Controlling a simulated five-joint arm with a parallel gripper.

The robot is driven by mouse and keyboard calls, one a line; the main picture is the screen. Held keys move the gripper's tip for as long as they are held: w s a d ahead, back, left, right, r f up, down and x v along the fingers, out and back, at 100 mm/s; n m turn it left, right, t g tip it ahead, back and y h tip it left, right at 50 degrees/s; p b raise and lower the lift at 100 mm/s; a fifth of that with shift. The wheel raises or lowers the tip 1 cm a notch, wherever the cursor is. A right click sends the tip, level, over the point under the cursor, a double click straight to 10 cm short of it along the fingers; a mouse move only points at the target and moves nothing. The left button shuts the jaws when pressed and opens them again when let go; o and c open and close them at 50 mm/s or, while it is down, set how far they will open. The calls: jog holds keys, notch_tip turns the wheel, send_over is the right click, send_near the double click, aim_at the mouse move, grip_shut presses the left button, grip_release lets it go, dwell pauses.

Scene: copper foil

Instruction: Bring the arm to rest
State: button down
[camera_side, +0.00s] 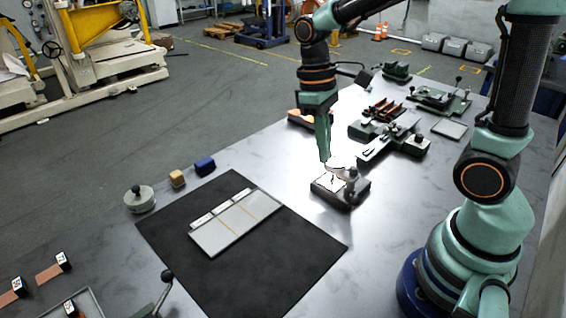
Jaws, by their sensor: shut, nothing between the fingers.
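My gripper (324,158) points straight down at the end of my arm, at the right of centre over the metal table (290,135). Its fingers are shut with nothing visible between them. The fingertips are just above or beside a small dark block (353,197) with a bright top and a grey knob (351,174). I cannot tell whether they touch it. My arm is bent, reaching in from the right above the table.
A black mat (285,275) carries a grey plate (232,228) with marked strips. A round knobbed weight (139,198), a yellow block (177,178) and a blue block (205,165) stand left. Green fixtures (408,141) fill the back right. Copper strips (48,274) lie front left.

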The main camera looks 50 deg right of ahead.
notch_tip(320, 180, up, 7)
jog(key=s+d+m+t, duration=0.1)
jog(key=m+t, duration=0.1)
jog(key=t, duration=0.5)
jog(key=shift+s+m+t, duration=0.25)
jog(key=shift+m+t, duration=0.05)
jog(key=shift+t, duration=0.1)
